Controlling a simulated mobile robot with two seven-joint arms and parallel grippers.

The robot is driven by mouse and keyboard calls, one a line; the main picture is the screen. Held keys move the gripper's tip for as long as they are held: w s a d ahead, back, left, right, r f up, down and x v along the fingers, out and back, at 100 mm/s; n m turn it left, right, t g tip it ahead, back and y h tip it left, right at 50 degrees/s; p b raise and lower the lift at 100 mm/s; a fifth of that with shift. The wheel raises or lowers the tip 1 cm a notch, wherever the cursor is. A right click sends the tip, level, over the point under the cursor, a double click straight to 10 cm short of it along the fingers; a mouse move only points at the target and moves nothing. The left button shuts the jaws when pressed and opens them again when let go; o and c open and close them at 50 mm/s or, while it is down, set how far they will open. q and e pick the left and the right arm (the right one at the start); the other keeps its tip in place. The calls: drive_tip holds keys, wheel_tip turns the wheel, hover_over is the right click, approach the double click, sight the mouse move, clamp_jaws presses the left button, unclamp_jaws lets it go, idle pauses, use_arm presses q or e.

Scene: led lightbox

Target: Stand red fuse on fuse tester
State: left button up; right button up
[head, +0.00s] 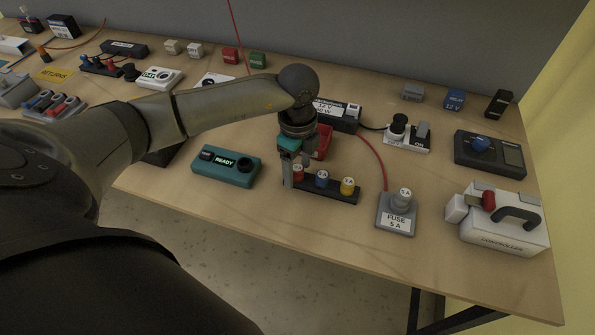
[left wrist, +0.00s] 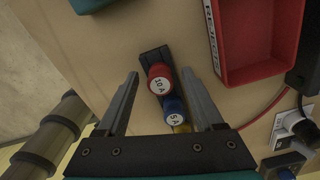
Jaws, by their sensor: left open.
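The red fuse (head: 298,174) stands upright at the left end of a black rack (head: 335,193), beside a blue fuse (head: 322,179) and a yellow fuse (head: 347,187). In the left wrist view the red fuse (left wrist: 159,78) has a white cap marked 10 A. My left gripper (head: 297,171) points down over the rack's left end. It is open, with its fingers (left wrist: 160,76) on either side of the red fuse and gaps showing. The teal box marked READY (head: 222,167), with a dark round socket, appears to be the fuse tester. It sits left of the rack. My right gripper is out of view.
A red bin (head: 322,143) stands just behind the rack. A grey FUSE 5 A holder (head: 396,217) with a fuse is to the right, and a white controller box (head: 500,225) is beyond it. Bare table lies between the tester and rack.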

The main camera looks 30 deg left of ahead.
use_arm(q)
drive_tip(key=shift+c, duration=0.4)
clamp_jaws()
